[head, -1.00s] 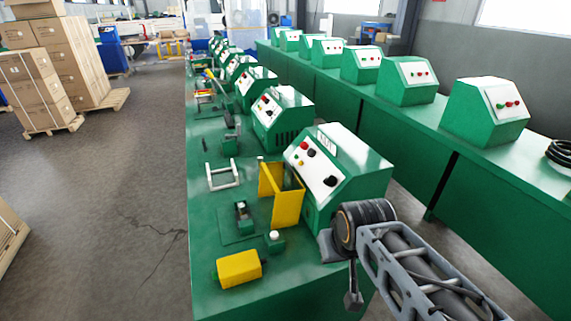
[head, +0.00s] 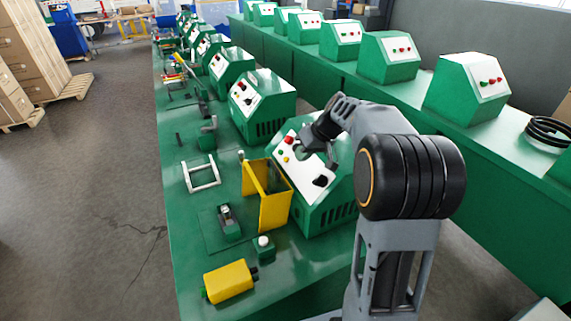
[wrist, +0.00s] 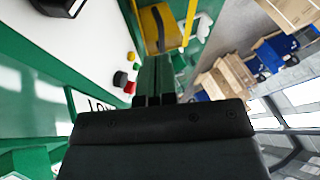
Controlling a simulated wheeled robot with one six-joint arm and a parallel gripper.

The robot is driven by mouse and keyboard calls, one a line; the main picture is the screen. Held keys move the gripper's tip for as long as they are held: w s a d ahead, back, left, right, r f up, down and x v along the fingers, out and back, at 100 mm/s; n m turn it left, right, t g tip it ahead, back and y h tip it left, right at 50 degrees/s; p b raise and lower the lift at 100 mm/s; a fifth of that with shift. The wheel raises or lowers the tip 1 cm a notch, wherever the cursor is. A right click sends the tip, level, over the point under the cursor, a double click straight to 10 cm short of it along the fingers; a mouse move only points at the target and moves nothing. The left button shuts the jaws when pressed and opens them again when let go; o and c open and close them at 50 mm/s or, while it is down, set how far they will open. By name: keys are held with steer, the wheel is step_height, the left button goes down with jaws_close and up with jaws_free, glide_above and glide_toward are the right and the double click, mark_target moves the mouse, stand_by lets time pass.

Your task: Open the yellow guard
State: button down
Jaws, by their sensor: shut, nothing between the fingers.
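The yellow guard (head: 272,205) stands upright on the green bench beside the nearest green control box (head: 335,208). In the head view its two panels meet at an angle, with a gap between them. A small green fixture (head: 230,224) with a light pin sits to its left. My gripper (head: 304,152) is over the control box's white button panel, right of the guard and apart from it. In the wrist view my shut, empty fingers (wrist: 155,72) point toward yellow parts (wrist: 158,28) that look like the guard.
A yellow block (head: 229,281) and a small green button post (head: 263,247) stand near the bench's front. A white U-shaped handle (head: 201,174) lies behind the fixture. More green boxes line both benches. The aisle floor (head: 90,190) on the left is clear.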

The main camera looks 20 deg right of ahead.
steer(key=w+a+f+y+p, duration=0.1)
steer(key=w+a+f+p, duration=0.1)
steer(key=w+f, duration=0.4)
step_height(320, 180, down, 3)
steer(key=shift+w+a+f+n+p, duration=0.1)
steer(key=shift+w+a+n+p, duration=0.2)
steer(key=shift+a, duration=0.4)
steer(key=shift+s, duration=0.1)
